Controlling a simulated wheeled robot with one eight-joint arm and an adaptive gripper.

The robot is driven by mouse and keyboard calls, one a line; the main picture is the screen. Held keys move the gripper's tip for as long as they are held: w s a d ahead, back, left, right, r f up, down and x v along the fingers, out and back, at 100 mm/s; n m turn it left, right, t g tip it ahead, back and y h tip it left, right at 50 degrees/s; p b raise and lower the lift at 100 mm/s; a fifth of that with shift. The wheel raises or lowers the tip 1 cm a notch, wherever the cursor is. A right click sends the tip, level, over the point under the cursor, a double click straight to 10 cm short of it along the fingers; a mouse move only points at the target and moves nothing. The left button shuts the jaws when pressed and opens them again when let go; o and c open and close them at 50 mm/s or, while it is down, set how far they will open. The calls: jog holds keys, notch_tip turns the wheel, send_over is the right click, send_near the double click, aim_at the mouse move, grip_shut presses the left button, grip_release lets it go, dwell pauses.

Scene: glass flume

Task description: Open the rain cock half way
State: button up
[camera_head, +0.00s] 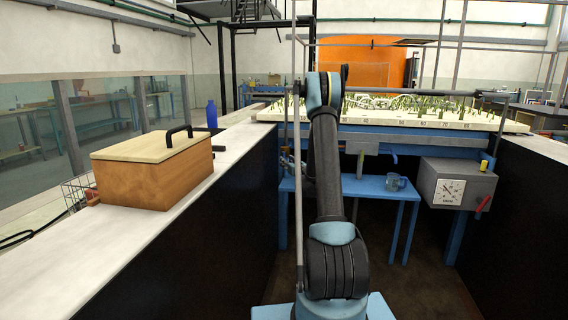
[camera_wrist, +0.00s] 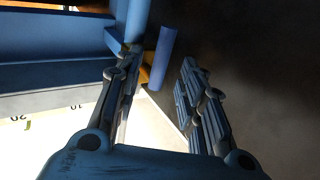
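In the wrist view a blue handle (camera_wrist: 162,58) with a yellow-orange piece (camera_wrist: 146,74) at its foot stands by a blue frame. It looks like the lever of a cock. My gripper (camera_wrist: 158,72) is open, and the handle shows between its fingertips, nearer the left finger. I cannot tell whether they touch. In the head view my arm hides this spot and my gripper. A grey pipe fitting (camera_head: 361,149) and a small blue lever (camera_head: 394,154) show under the planted bed; I cannot tell whether they are the same cock.
The planted bed (camera_head: 440,121) carries a number scale. Below it are a blue bench (camera_head: 375,187) with a mug (camera_head: 397,182) and a grey box (camera_head: 455,187) with dial and red lever. A wooden box (camera_head: 150,185) and blue bottle (camera_head: 211,114) stand on the left ledge.

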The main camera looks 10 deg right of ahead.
jog(key=shift+x, duration=1.95)
grip_shut()
jog(key=shift+w, duration=0.1)
